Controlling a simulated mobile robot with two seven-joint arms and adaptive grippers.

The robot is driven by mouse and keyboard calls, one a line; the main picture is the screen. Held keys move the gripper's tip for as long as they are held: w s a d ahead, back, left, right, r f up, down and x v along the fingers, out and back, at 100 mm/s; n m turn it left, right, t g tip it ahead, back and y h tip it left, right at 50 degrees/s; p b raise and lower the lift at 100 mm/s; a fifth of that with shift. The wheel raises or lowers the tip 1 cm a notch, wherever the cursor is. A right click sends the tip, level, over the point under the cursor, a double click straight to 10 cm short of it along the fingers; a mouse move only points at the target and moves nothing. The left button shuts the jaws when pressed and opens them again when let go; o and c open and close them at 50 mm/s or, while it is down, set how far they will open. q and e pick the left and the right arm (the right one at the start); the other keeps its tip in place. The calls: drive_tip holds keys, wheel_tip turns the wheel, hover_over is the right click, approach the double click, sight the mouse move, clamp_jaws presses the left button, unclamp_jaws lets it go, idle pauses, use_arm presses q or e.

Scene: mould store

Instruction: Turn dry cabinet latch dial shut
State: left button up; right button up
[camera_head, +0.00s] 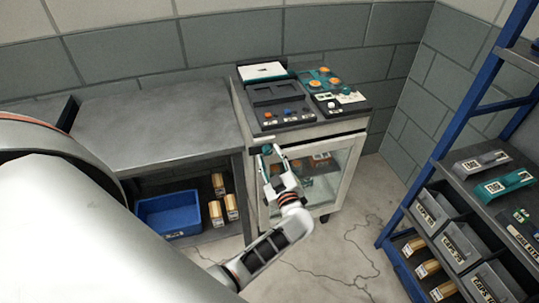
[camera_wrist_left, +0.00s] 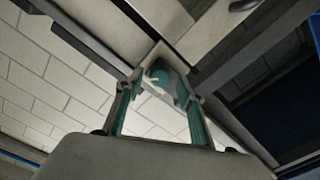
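The dry cabinet (camera_head: 345,180) stands against the back wall, with a glass door in a pale frame. Its teal latch dial (camera_head: 267,149) is at the upper left of the door front. My left gripper (camera_head: 270,156) reaches up to it from below. In the left wrist view, the dial (camera_wrist_left: 158,72) shows between the tips of my left gripper (camera_wrist_left: 161,82), which appear closed on it from both sides. The fingers partly hide the dial, and its exact angle is hard to read. My right gripper is not in view.
A grey bench (camera_head: 155,120) stands left of the cabinet, with a blue bin (camera_head: 168,214) and several small boxes beneath. A blue-framed rack (camera_head: 450,130) with grey bins stands at the right. Cracked floor (camera_head: 345,245) lies clear between.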

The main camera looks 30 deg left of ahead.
use_arm(q)
drive_tip(key=shift+w+a, duration=0.4)
drive_tip(key=shift+a, duration=0.1)
clamp_jaws()
